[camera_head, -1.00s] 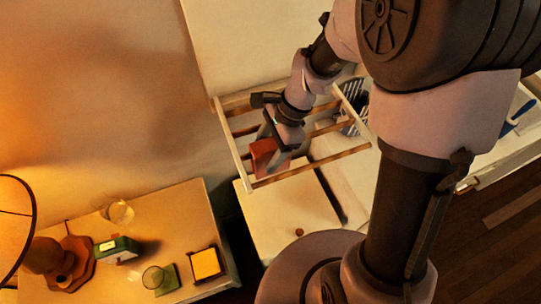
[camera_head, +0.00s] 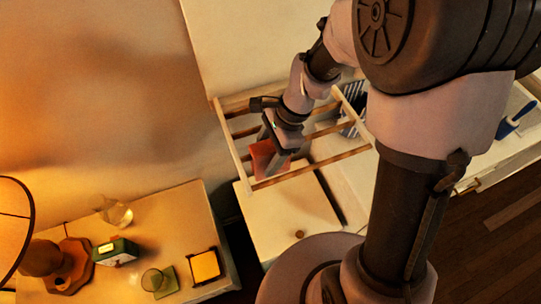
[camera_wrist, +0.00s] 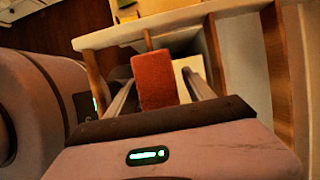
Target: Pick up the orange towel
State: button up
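The orange towel (camera_head: 261,157) is a small folded reddish-orange block in the front left part of a slatted wooden rack (camera_head: 240,162). My gripper (camera_head: 282,156) reaches down into the rack and partly hides the towel in the head view. In the wrist view the towel (camera_wrist: 155,78) shows between the two fingers of my gripper (camera_wrist: 158,88). The fingers stand apart, with a visible gap on the towel's right side. I cannot tell whether the left finger touches it.
Wooden slats (camera_wrist: 217,55) and the rack's pale front rail (camera_wrist: 130,32) are close around the fingers. A striped dark item (camera_head: 354,105) lies at the rack's right end. A nightstand (camera_head: 182,205) at lower left bears a lamp, a clock and small items.

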grip_shut()
notch_tip(320, 180, up, 19)
jog(key=p, duration=0.4)
jog(key=shift+f+p, duration=0.2)
jog(key=shift+p, duration=0.2)
notch_tip(320, 180, up, 15)
jog(key=p, duration=1.3)
